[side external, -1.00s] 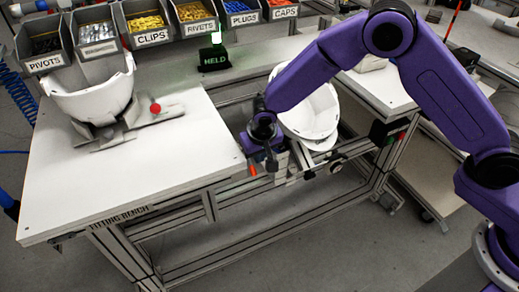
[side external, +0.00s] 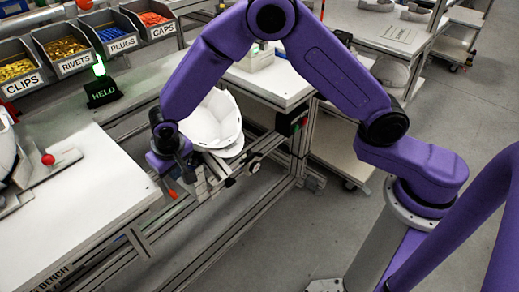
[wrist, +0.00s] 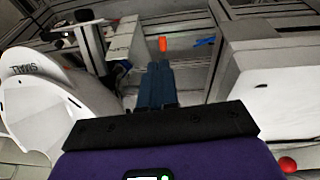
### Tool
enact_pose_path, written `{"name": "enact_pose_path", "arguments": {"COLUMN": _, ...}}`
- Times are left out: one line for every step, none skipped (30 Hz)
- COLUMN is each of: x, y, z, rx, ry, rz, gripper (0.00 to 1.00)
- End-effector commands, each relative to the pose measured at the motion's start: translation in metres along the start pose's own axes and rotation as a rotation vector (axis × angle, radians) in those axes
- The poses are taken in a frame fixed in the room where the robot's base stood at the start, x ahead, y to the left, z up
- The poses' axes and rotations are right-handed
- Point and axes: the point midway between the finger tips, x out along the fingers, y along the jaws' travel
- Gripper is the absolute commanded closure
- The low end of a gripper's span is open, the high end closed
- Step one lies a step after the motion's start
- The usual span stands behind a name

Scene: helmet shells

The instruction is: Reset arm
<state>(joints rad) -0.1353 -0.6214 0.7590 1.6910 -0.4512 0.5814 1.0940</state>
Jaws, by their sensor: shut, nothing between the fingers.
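My gripper (side external: 184,178) is low beside the right edge of the fitting bench, left of a white helmet shell (side external: 213,124) in the side external view. The shell sits tilted on a clamp-like stand in the gap between two worktops. In the wrist view, my gripper's dark fingers (wrist: 157,84) are together with nothing between them. The white shell (wrist: 36,108) shows at the left there, apart from the fingers, with partly legible lettering.
The fitting bench (side external: 85,218) carries a grey fixture with a red ball (side external: 47,159). A green-lit HELD sign (side external: 101,92) stands behind, near labelled bins (side external: 68,52). An orange piece (wrist: 163,44) and a blue piece (wrist: 204,42) lie ahead of the fingers. Metal frame rails surround the gap.

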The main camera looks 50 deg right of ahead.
Motion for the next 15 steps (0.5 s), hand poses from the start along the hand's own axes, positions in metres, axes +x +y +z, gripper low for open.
{"name": "enact_pose_path", "arguments": {"x": -0.011, "y": 0.005, "z": 0.003, "rx": -0.026, "ry": -0.001, "rz": -0.005, "gripper": 1.0}}
{"name": "enact_pose_path", "arguments": {"x": -0.018, "y": 0.009, "z": 0.007, "rx": -0.047, "ry": -0.004, "rz": -0.007, "gripper": 1.0}}
{"name": "enact_pose_path", "arguments": {"x": -0.028, "y": 0.014, "z": 0.013, "rx": -0.079, "ry": -0.01, "rz": -0.01, "gripper": 1.0}}
{"name": "enact_pose_path", "arguments": {"x": -0.037, "y": 0.019, "z": 0.017, "rx": -0.106, "ry": -0.013, "rz": -0.013, "gripper": 1.0}}
{"name": "enact_pose_path", "arguments": {"x": -0.045, "y": 0.024, "z": 0.023, "rx": -0.133, "ry": -0.018, "rz": -0.017, "gripper": 1.0}}
{"name": "enact_pose_path", "arguments": {"x": -0.056, "y": 0.032, "z": 0.031, "rx": -0.171, "ry": -0.025, "rz": -0.02, "gripper": 1.0}}
{"name": "enact_pose_path", "arguments": {"x": -0.064, "y": 0.037, "z": 0.037, "rx": -0.199, "ry": -0.031, "rz": -0.024, "gripper": 1.0}}
{"name": "enact_pose_path", "arguments": {"x": -0.072, "y": 0.043, "z": 0.043, "rx": -0.228, "ry": -0.035, "rz": -0.028, "gripper": 1.0}}
{"name": "enact_pose_path", "arguments": {"x": -0.082, "y": 0.051, "z": 0.052, "rx": -0.265, "ry": -0.043, "rz": -0.033, "gripper": 1.0}}
{"name": "enact_pose_path", "arguments": {"x": -0.089, "y": 0.057, "z": 0.059, "rx": -0.293, "ry": -0.048, "rz": -0.038, "gripper": 1.0}}
{"name": "enact_pose_path", "arguments": {"x": -0.096, "y": 0.063, "z": 0.066, "rx": -0.323, "ry": -0.053, "rz": -0.042, "gripper": 1.0}}
{"name": "enact_pose_path", "arguments": {"x": -0.105, "y": 0.072, "z": 0.076, "rx": -0.36, "ry": -0.061, "rz": -0.049, "gripper": 1.0}}
{"name": "enact_pose_path", "arguments": {"x": -0.112, "y": 0.079, "z": 0.083, "rx": -0.39, "ry": -0.066, "rz": -0.053, "gripper": 1.0}}
{"name": "enact_pose_path", "arguments": {"x": -0.119, "y": 0.085, "z": 0.091, "rx": -0.418, "ry": -0.071, "rz": -0.06, "gripper": 1.0}}
{"name": "enact_pose_path", "arguments": {"x": -0.127, "y": 0.094, "z": 0.101, "rx": -0.457, "ry": -0.078, "rz": -0.067, "gripper": 1.0}}
